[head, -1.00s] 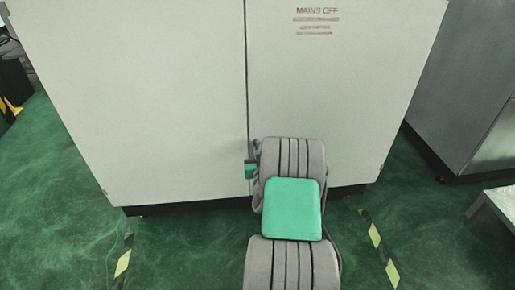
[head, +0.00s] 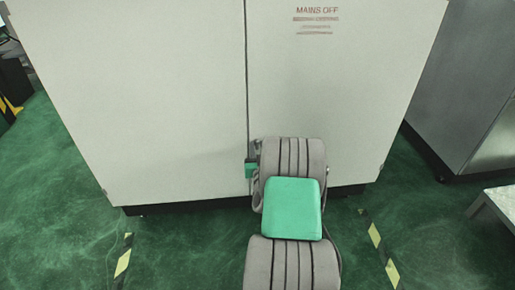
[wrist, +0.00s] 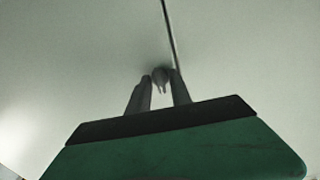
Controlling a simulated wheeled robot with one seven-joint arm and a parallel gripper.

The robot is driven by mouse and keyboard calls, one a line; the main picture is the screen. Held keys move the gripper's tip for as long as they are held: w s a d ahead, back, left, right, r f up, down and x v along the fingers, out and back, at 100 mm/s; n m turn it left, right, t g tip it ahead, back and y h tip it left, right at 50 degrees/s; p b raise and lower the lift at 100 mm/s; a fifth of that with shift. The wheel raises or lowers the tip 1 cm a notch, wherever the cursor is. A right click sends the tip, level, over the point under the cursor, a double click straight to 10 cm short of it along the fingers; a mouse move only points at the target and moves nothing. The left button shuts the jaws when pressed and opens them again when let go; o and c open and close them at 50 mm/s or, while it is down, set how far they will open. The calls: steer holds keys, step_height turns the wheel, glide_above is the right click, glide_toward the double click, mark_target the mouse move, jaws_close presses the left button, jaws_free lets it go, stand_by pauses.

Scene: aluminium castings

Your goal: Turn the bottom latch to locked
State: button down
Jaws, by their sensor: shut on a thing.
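The bottom latch (wrist: 161,77) is a small grey piece on the cabinet front, beside the door seam in the wrist view. My gripper (wrist: 160,80) has its two fingers on either side of it and is shut on it. The fingers hide part of the latch, so I cannot tell its exact angle. In the head view my arm covers the latch and the fingers. The cabinet (head: 150,100) is pale grey with two doors, and both doors look closed along the vertical seam.
A grey cabinet (head: 455,90) stands at the right, with a pale table corner (head: 497,208) in front of it. Yellow and black floor tape (head: 123,262) marks the green floor on both sides. Red "MAINS OFF" lettering (head: 317,11) is on the right door.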

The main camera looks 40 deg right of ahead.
steer(key=m, duration=0.5)
steer(key=shift+m+p, duration=0.35)
steer(key=shift+m, duration=0.05)
steer(key=m+p, duration=0.1)
steer(key=m, duration=0.4)
steer(key=shift+m, duration=0.3)
steer(key=c, duration=1.5)
jaws_free()
